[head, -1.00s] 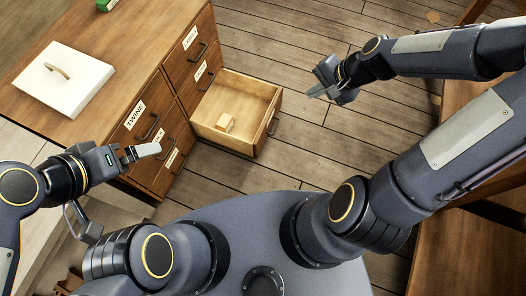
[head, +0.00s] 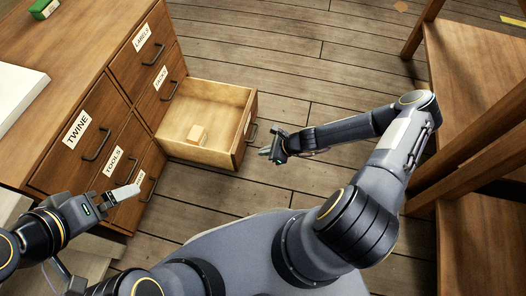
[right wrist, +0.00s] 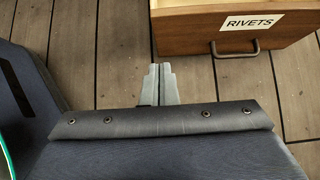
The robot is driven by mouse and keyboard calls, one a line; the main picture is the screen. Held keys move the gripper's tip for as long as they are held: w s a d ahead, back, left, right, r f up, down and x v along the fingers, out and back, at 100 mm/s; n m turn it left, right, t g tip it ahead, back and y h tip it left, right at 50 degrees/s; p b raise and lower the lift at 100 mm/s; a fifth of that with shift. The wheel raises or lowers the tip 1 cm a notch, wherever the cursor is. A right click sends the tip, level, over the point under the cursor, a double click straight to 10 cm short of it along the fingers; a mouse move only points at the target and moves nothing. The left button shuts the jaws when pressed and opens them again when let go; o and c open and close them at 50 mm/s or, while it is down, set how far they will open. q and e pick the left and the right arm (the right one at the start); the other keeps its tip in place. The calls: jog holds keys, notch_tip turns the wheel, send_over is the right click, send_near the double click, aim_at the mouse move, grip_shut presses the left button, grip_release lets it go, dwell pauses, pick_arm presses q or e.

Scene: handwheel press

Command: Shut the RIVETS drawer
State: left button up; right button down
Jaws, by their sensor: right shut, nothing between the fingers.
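The RIVETS drawer (head: 205,122) stands pulled out from the lower right of the wooden cabinet, with a small pale block (head: 197,134) inside. In the right wrist view its front (right wrist: 215,35) shows the RIVETS label and a dark bar handle (right wrist: 235,50). My right gripper (head: 268,153) is shut and empty, just outside the drawer front near its handle (head: 252,133), with a gap between. In the right wrist view the closed fingertips (right wrist: 160,70) are left of and below the handle. My left gripper (head: 128,192) is in front of the cabinet's lower drawers; its jaw state is unclear.
The cabinet's other drawers, including TWINE (head: 80,148), TOOLS (head: 115,160) and LABELS (head: 145,45), look shut. A white lidded thing (head: 18,95) and a green block (head: 43,8) sit on top. Wooden furniture (head: 480,110) stands at right. Plank floor (head: 300,90) is open beyond the drawer.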

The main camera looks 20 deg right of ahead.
aim_at(236, 154)
jog(key=b+x, duration=0.1)
jog(key=x, duration=0.2)
jog(key=r+b+x, duration=0.1)
jog(key=x, duration=0.2)
jog(key=a+b+x, duration=0.1)
jog(key=b+x, duration=0.1)
jog(key=x, duration=0.1)
jog(key=shift+w+a+r, duration=0.15)
jog(key=shift+w, duration=0.3)
jog(key=shift+w+a, duration=0.25)
jog(key=shift+a, duration=0.15)
jog(key=shift+r, duration=0.1)
jog(key=shift+w+a, duration=0.1)
jog(key=shift+a, duration=0.05)
